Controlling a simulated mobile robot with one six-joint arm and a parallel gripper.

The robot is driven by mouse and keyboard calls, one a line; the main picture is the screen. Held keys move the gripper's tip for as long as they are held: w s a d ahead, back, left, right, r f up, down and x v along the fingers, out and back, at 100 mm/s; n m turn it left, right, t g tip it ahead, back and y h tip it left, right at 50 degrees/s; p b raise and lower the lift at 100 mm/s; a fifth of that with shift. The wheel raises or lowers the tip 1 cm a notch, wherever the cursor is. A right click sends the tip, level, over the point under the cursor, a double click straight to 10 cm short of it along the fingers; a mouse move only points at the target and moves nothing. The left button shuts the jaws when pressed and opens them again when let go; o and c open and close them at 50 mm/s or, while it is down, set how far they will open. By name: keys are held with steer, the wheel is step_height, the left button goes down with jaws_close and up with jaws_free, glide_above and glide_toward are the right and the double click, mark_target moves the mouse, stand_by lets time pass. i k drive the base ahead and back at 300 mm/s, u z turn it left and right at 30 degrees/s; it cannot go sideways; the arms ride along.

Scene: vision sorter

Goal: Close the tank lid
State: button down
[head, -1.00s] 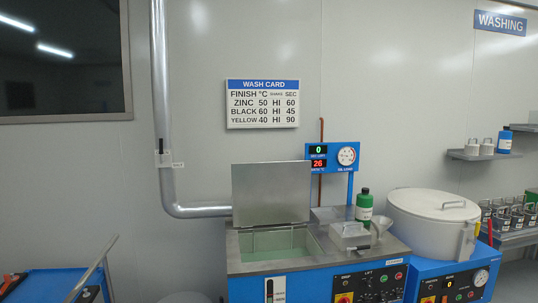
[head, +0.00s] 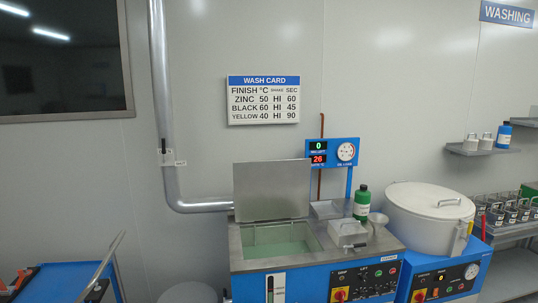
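The tank lid (head: 272,190) is a flat grey metal plate. It stands upright, open, at the back edge of the tank. The tank (head: 280,240) is a rectangular opening in the steel top of a blue machine, with pale green liquid inside and a wire frame near its back. Nothing lies across the opening. My gripper is not in view.
A metal box with a handle (head: 347,232), a funnel (head: 377,222) and a green bottle (head: 361,203) stand right of the tank. A large round lidded drum (head: 430,212) stands further right. A blue cart (head: 62,283) is at lower left.

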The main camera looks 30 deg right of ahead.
mark_target(264, 189)
steer(key=u, duration=0.15)
steer(key=i, duration=1.85)
steer(key=z, duration=0.15)
